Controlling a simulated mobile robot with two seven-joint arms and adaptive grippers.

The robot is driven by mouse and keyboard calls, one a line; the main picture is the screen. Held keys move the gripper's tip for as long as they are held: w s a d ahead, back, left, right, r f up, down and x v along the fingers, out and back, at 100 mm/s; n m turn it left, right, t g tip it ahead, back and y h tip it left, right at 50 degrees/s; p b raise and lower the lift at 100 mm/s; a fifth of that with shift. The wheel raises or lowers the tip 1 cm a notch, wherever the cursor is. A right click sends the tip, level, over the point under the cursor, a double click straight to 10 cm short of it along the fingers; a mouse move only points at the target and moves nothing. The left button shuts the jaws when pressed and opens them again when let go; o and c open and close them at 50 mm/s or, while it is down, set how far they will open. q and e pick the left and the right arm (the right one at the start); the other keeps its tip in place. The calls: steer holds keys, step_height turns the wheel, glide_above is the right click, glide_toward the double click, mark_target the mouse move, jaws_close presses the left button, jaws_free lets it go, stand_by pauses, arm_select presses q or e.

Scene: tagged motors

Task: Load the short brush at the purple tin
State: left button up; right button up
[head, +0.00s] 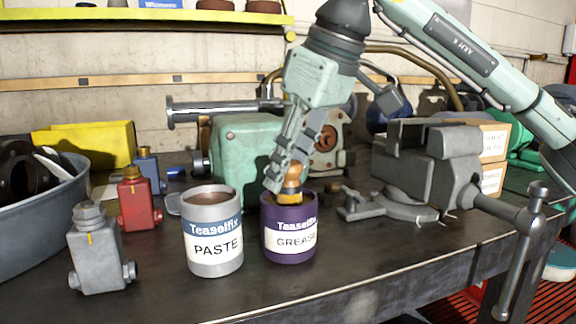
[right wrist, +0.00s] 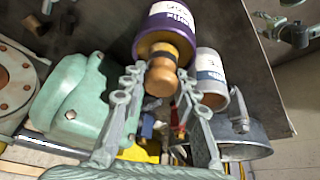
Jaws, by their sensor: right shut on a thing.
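The purple tin (head: 290,252), labelled GREASE, stands upright on the bench; in the right wrist view it is at the top (right wrist: 178,36). My right gripper (head: 284,178) is shut on the short brush (head: 292,187), which has a wooden handle. The brush handle also shows between my fingers in the right wrist view (right wrist: 161,78). The brush is at the mouth of the purple tin, and its lower end is hidden by the rim and my fingers. I cannot tell how deep it reaches.
A grey tin labelled PASTE (head: 214,258) stands just left of the purple tin. A grey motor (head: 97,252), a red motor (head: 139,203) and a blue motor (head: 149,170) stand further left. A vise (head: 425,165) is at right. The bench front is clear.

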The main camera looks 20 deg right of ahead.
stand_by(0.5)
step_height(320, 180, up, 7)
steer(key=p, duration=0.6)
steer(key=shift+f, duration=0.1)
stand_by(0.6)
